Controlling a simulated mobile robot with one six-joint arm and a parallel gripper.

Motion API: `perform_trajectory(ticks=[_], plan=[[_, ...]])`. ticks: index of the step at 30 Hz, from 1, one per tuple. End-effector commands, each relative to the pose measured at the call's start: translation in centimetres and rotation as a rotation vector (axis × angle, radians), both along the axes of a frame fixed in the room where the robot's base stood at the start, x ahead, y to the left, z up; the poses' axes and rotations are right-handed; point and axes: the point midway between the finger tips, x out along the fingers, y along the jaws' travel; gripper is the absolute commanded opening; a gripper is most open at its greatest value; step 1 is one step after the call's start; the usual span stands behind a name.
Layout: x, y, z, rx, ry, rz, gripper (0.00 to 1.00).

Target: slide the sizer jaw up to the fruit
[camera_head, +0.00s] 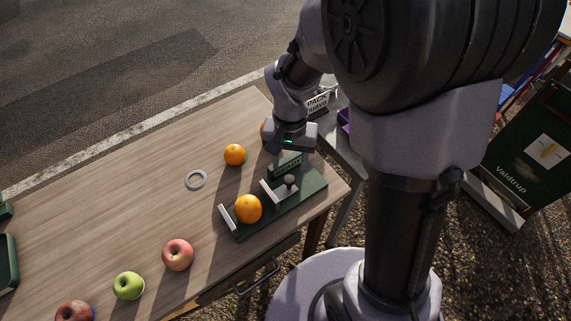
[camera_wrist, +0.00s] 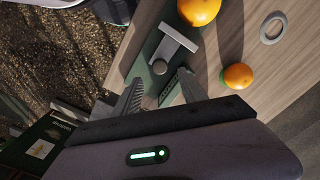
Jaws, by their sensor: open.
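The sizer is a green base board (camera_head: 312,186) near the table's front right corner, with a pale fixed jaw (camera_head: 228,217) at its left end. An orange (camera_head: 248,208) sits on the board beside the fixed jaw. The pale sliding jaw (camera_head: 272,192) stands to the orange's right, with a small gap between them.
A second orange (camera_head: 235,155) and a grey ring (camera_head: 196,180) lie behind the sizer. A red apple (camera_head: 178,255), a green apple (camera_head: 128,286) and another red apple (camera_head: 75,312) lie front left. The table's middle left is clear.

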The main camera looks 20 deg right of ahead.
Motion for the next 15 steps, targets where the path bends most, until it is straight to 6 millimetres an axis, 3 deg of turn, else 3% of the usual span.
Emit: perform_trajectory(ticks=[1,6,15], plan=[[-0.1,0.0,-2.0,0.000,0.004,0.000,0.50],[-0.1,0.0,-5.3,0.000,0.001,0.000,0.50],[0.0,0.0,-6.4,0.000,-0.001,0.000,0.50]])
